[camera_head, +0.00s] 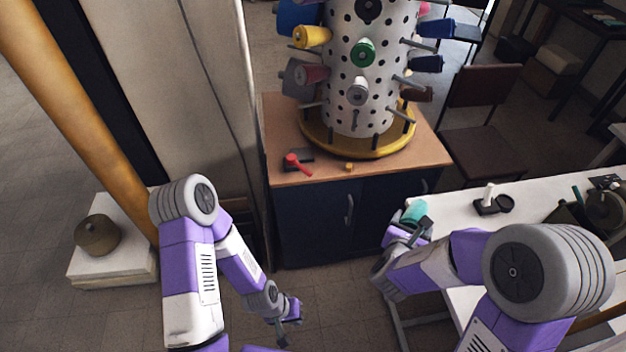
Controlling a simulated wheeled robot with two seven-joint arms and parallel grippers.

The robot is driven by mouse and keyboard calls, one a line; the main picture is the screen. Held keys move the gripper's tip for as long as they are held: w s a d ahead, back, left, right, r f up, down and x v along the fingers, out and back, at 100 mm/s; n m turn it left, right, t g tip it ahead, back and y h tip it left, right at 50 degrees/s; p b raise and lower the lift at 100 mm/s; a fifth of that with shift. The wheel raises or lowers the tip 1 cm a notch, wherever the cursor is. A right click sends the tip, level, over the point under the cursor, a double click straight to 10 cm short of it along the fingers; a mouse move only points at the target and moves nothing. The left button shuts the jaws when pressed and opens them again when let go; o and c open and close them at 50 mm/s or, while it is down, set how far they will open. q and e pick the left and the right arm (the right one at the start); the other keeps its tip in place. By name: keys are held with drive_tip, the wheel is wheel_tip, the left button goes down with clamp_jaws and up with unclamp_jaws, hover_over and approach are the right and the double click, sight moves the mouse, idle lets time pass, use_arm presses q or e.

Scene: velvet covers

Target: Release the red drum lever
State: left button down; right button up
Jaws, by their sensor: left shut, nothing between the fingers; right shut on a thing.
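The red lever (297,164) sits on a small dark base at the front left of the wooden cabinet top. Behind it stands the white perforated drum (345,100) on a round yellow base, with coloured spools on its pegs. My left gripper (289,328) is shut and empty, low in front of the cabinet and well apart from the lever. My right gripper (418,226) is shut on a teal spool (414,211), in front of the cabinet's right side and near the white table. The gripper hides part of the spool.
The dark cabinet (312,225) has a wooden top (405,165) with a small yellow piece (349,167) on it. A white table (460,208) stands at the right, with a dark holder (493,205) on it. An orange pole (75,110) and a wall panel stand at the left.

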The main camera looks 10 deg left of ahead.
use_arm(q)
wheel_tip(320, 180, down, 7)
drive_tip(key=b, duration=0.6)
drive_tip(key=shift+w, duration=0.25)
use_arm(e)
wheel_tip(320, 180, down, 14)
drive_tip(key=s+m+h, duration=0.1)
drive_tip(key=shift+m+g+h, duration=0.3)
drive_tip(key=shift+g+h, duration=0.1)
use_arm(q)
drive_tip(key=shift+f, duration=0.1)
drive_tip(key=shift+s, duration=0.1)
use_arm(e)
drive_tip(key=shift+s, duration=0.1)
